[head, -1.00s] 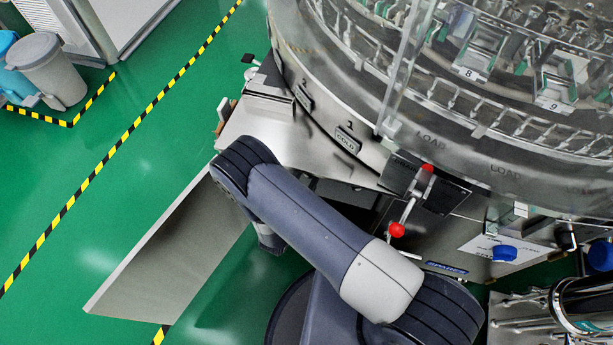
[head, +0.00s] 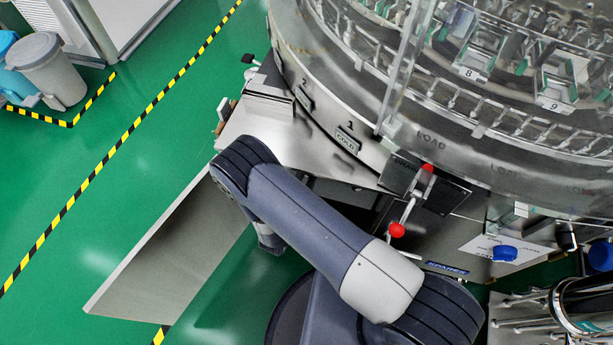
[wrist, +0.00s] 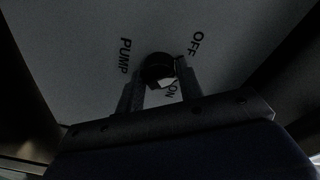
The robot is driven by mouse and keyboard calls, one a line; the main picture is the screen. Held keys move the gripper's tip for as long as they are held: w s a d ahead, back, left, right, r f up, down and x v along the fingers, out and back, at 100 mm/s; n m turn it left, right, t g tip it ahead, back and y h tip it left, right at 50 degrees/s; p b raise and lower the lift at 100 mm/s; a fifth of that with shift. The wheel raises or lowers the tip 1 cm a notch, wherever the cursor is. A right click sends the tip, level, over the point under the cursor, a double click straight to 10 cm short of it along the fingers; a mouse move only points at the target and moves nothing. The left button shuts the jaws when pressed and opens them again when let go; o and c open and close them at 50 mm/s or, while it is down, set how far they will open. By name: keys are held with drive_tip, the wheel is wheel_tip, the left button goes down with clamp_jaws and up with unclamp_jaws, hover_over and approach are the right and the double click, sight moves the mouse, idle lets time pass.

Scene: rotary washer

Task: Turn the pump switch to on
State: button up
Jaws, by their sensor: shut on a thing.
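In the wrist view, the pump switch (wrist: 154,67) is a small dark round knob on a pale panel (wrist: 90,35). The word PUMP is to its left, OFF to its upper right and ON to its lower right, partly covered by a finger. My gripper (wrist: 160,80) is shut on the switch, with one finger on each side. A small pale patch shows between the fingers, just below the knob. The view is dark, and I cannot tell which label the switch points at. In the head view the switch and gripper are hidden; only my arm shows.
The large round washer (head: 365,155) fills the upper right of the head view. A lever with red knobs (head: 397,230) stands out from its front. A steel plate (head: 170,250) slopes at the left. Green floor lies open further left.

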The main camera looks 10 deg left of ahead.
drive_tip(key=m+y+b, duration=0.1)
drive_tip(key=m+b, duration=0.2)
drive_tip(key=m, duration=0.3)
drive_tip(key=m+g+b, duration=0.1)
drive_tip(key=m+b, duration=0.3)
drive_tip(key=m, duration=0.3)
drive_tip(key=shift+d+y, duration=0.15)
drive_tip(key=shift+y, duration=0.25)
drive_tip(key=shift+m+y+b, duration=0.3)
drive_tip(key=shift+m+b, duration=0.45)
drive_tip(key=shift+m, duration=0.75)
drive_tip(key=shift+r, duration=0.15)
drive_tip(key=o, duration=1)
drive_tip(key=shift+s, duration=0.1)
drive_tip(key=s+r+p, duration=0.1)
drive_tip(key=s+p, duration=0.1)
drive_tip(key=s, duration=0.8)
drive_tip(key=shift+s+a+r, duration=0.2)
drive_tip(key=shift+s+a, duration=0.1)
drive_tip(key=shift+a, duration=0.05)
